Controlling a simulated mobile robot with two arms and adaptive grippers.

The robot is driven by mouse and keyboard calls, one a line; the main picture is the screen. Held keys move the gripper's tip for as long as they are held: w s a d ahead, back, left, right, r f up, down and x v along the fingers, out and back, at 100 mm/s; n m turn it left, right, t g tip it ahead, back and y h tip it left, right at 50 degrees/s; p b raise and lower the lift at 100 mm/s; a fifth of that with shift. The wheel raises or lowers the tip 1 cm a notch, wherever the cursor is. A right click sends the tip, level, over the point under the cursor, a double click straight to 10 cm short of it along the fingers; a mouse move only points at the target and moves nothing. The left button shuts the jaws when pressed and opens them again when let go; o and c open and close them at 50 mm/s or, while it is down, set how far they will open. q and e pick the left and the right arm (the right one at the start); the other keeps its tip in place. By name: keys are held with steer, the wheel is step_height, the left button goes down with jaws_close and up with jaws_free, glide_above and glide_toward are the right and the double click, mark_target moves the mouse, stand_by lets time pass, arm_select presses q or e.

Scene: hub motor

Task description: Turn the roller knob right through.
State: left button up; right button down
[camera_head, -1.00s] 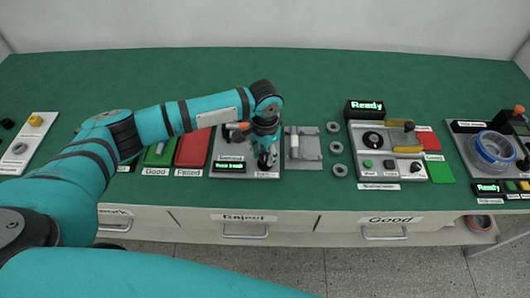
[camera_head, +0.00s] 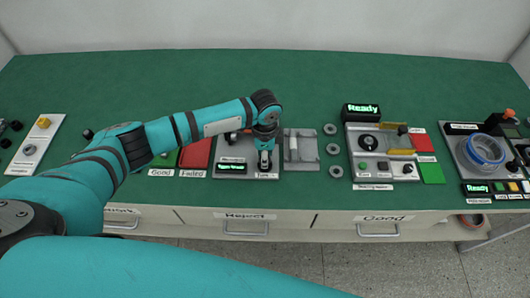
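A grey test unit (camera_head: 222,145) with a lit green display (camera_head: 231,168) stands left of the table's middle. My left gripper (camera_head: 265,164) points down over the right part of this unit, just above a small white label at its front edge. The roller knob cannot be made out; my gripper and wrist cover that part of the unit. The fingers are small and dark, and I cannot tell whether they are open, shut or touching anything. My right gripper is not in view.
Red (camera_head: 196,154) and green bins lie left of the unit. A grey block with a white roller (camera_head: 293,148) stands close on its right, then several grey rings (camera_head: 334,149) and a station reading Ready (camera_head: 362,111). The green table behind is clear.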

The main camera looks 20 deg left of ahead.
arm_select(q)
steer(key=m, duration=0.2)
steer(key=shift+r+m+p, duration=0.1)
steer(key=shift+m+p, duration=0.25)
steer(key=shift+m, duration=0.05)
steer(key=m, duration=0.3)
steer(key=shift+w+m, duration=0.1)
steer(key=shift+m, duration=0.2)
steer(key=m, duration=0.3)
steer(key=shift+m, duration=0.3)
steer(key=m, duration=0.3)
steer(key=shift+m, duration=0.4)
steer(key=m, duration=0.4)
steer(key=m+b, duration=0.1)
steer(key=m, duration=0.3)
steer(key=m+b, duration=0.1)
steer(key=m, duration=0.3)
steer(key=shift+m+b, duration=0.35)
steer(key=shift+m, duration=1.25)
